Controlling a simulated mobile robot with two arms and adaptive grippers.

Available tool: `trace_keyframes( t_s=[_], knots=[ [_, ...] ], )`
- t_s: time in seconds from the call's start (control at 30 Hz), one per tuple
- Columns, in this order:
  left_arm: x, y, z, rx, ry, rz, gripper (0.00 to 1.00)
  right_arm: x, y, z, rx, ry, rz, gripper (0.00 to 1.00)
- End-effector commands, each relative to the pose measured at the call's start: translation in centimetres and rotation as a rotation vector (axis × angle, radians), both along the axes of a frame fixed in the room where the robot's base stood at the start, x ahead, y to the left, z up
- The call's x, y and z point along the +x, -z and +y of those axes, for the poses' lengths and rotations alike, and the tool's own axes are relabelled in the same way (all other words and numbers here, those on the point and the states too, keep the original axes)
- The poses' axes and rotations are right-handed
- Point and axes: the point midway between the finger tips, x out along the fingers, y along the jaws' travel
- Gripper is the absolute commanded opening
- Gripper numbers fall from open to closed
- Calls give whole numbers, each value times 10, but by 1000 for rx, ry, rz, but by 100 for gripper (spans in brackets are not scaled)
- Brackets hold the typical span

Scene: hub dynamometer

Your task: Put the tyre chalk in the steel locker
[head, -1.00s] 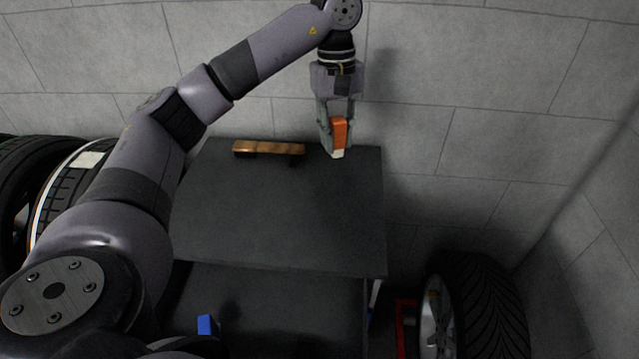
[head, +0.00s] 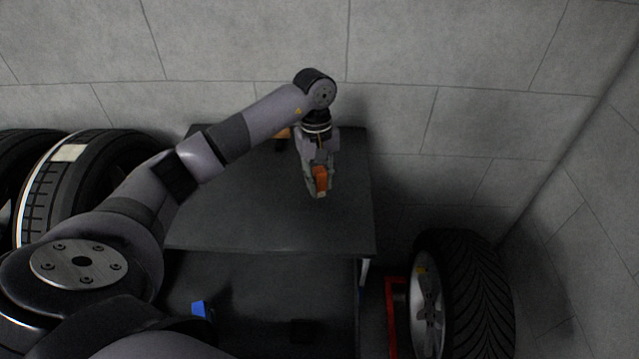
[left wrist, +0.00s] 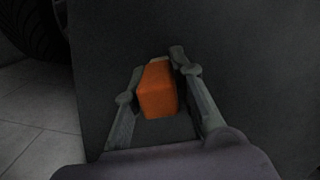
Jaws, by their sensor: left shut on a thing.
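The tyre chalk appears to be the small orange block (head: 320,180) with a pale tip, held by my left gripper (head: 318,188). The gripper is shut on it above the dark top (head: 240,215) of a cabinet, which may be the steel locker. In the left wrist view the orange block (left wrist: 158,90) sits between the two fingers (left wrist: 160,85), with the dark surface behind it. Below the top, toward me, is a dark lower surface or opening (head: 260,290). My right gripper is not in view.
A wooden-looking piece (head: 283,134) at the back of the top is partly hidden by my arm. A blue object (head: 199,308) is on the lower surface. Tyres (head: 85,180) stand at left; a wheel (head: 465,295) and a red frame (head: 391,310) are at right.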

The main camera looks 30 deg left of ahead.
Motion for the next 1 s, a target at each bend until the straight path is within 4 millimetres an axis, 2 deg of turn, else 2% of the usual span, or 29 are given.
trace_keyframes(
  t_s=[0.13,0.5,0.53,0.83,1.0],
  knots=[
    [-1,19,-1,-1,-1,2,0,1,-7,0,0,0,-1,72],
    [0,26,0,-1,0,-1,0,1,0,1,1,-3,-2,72],
    [0,25,0,0,0,0,23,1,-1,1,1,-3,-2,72],
    [0,24,0,0,0,0,43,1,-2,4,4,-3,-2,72],
    [0,24,0,0,0,0,43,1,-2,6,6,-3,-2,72]
  ],
)
